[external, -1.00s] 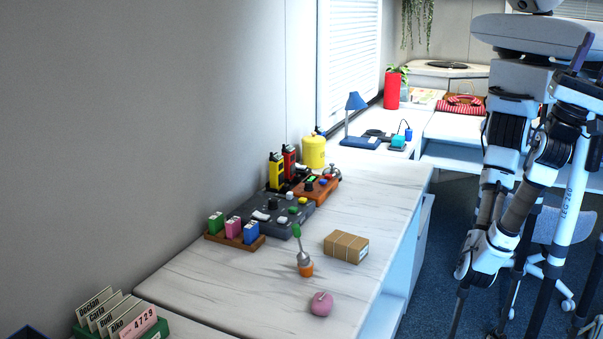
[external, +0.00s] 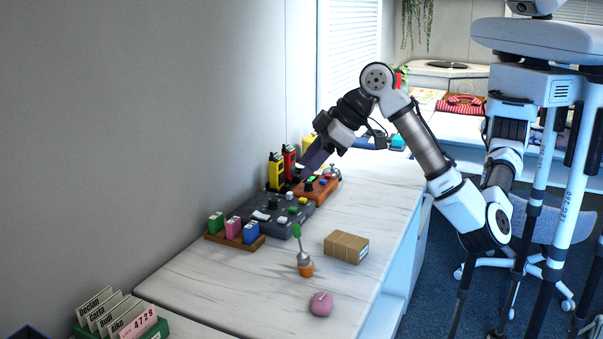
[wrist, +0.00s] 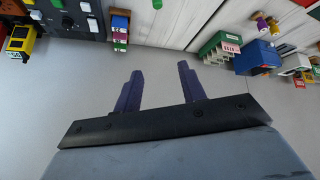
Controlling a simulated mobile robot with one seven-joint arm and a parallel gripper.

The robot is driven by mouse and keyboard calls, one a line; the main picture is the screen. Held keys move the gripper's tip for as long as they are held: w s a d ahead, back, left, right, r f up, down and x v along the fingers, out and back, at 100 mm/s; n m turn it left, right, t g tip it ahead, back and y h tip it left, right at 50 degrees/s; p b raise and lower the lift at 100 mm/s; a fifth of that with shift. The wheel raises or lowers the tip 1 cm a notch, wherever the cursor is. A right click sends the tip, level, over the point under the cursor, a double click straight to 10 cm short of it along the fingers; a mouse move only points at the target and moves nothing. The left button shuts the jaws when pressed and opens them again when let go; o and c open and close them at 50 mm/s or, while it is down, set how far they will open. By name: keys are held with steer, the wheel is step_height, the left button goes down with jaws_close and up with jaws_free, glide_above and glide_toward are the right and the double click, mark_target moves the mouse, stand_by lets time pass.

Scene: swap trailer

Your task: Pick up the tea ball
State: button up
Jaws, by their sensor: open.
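No object is plainly recognisable as the tea ball; the closest candidate is a small metal piece with a green handle and orange base (external: 304,262), standing on the white marbled table (external: 225,300). A green tip at the top edge of the wrist view (wrist: 157,4) may be its handle. My gripper (external: 309,166) is above the far part of the table, over the control boxes, well behind and above that piece. Its two purple fingers stand apart with nothing between them in the wrist view (wrist: 160,80).
A cardboard box (external: 346,247) and a pink rounded object (external: 321,304) lie near the front edge.

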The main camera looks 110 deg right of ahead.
step_height(320, 180, down, 4)
steer(key=s+g+y, duration=0.1)
steer(key=s+g, duration=0.1)
steer(key=g, duration=0.1)
glide_above(297, 236)
steer(key=s, duration=0.2)
step_height(297, 236, down, 7)
steer(key=shift+s+a+r+p, duration=0.1)
steer(key=shift+r+p, duration=0.05)
steer(key=shift+p, duration=0.3)
steer(key=shift+t, duration=0.3)
steer(key=shift+p+x, duration=0.8)
steer(key=shift+x, duration=2.2)
steer(key=shift+c, duration=0.4)
jaws_close()
